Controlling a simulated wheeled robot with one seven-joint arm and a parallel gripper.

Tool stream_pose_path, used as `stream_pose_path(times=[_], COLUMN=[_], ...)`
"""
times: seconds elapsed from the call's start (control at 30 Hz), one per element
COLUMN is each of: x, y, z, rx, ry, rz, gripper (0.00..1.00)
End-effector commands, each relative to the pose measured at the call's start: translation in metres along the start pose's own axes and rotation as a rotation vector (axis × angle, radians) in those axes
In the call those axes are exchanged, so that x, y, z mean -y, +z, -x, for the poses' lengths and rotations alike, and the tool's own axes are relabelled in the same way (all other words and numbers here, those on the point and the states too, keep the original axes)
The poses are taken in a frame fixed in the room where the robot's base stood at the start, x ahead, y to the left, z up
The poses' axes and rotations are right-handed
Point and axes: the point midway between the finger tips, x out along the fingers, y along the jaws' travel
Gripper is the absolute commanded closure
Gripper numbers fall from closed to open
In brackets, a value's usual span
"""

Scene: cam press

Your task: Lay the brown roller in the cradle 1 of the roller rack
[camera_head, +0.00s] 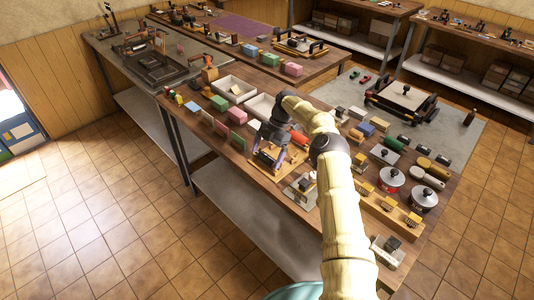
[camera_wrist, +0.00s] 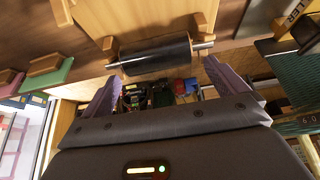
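In the wrist view a dark roller (camera_wrist: 155,56) with metal axle ends lies level just beyond my fingertips. Its colour looks near black; I cannot tell if it is the brown one. Small wooden supports stand by both axle ends, on a pale wooden rack (camera_wrist: 148,18). My gripper (camera_wrist: 163,70) is open, its two purplish fingers apart and near the roller's two ends, with no clear grip on it. In the head view my gripper (camera_head: 273,147) is low over the wooden rack (camera_head: 262,164) at the bench's front edge and hides most of it.
Right of the rack are pots (camera_head: 390,181), a green roller (camera_head: 395,143) and several small blocks. White bins (camera_head: 232,90) and upright coloured plates (camera_head: 236,141) stand to its left.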

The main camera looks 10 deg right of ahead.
Motion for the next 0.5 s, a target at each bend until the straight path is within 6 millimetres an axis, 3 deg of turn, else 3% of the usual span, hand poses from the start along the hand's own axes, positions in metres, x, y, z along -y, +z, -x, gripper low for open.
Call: stream_pose_path(times=[0.27, 0.5], x=[0.0, 0.001], y=[-0.001, -0.009], z=[0.004, 0.037], rx=[0.001, 0.002], ry=[0.0, -0.002], rz=[0.0, 0.006], gripper=[0.02, 0.02])
